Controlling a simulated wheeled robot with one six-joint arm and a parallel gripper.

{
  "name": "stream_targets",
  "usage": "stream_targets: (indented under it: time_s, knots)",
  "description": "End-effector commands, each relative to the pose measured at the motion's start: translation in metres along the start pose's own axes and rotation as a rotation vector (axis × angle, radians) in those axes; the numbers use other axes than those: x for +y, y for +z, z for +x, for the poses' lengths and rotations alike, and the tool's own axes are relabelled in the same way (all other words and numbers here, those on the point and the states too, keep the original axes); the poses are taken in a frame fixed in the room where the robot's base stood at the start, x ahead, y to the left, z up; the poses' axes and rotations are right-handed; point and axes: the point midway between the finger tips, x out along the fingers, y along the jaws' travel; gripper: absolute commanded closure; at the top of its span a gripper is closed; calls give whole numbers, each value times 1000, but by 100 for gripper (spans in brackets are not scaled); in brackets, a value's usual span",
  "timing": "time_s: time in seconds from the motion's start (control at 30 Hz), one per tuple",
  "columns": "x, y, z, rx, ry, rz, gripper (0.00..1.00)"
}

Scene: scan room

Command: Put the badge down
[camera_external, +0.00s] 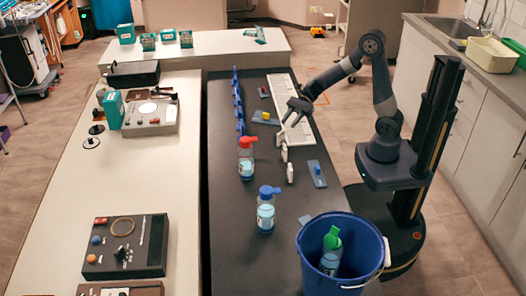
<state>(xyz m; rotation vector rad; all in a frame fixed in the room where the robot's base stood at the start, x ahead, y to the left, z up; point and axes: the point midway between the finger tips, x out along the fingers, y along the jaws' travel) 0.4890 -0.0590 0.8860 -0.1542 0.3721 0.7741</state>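My gripper (296,110) hangs over the dark table (237,258), above the long white strip (280,84) along its right side. Its fingers are small and dark, and I cannot tell whether they are apart or shut on something. I cannot make out a badge for certain, either in the gripper or on the table. Two small white upright pieces (290,173) stand on the table in front of the gripper, beside a blue-grey plate with a blue knob (317,174).
A red-capped bottle (246,165) and a blue-capped bottle (266,215) stand on the dark table. A blue bucket (312,277) holds a green-capped bottle (330,255). A blue row of pieces (237,100) lines the left edge. The table's front left is clear.

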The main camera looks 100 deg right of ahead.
Motion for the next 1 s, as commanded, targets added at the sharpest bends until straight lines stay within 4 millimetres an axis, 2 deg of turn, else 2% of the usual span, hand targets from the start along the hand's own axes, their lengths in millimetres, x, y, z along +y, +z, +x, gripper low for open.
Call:
stream_targets:
  time_s: [0.03,0.2,0.4,0.77,0.87,1.0]
  knots:
    - [-1,1,-11,-1,-5,1,66]
    - [-1,0,-34,0,-3,1,66]
    - [0,0,-45,0,0,1,66]
    - [0,0,-44,0,1,1,66]
    - [0,0,-38,-1,3,0,66]
    - [1,-1,-20,-1,6,0,66]
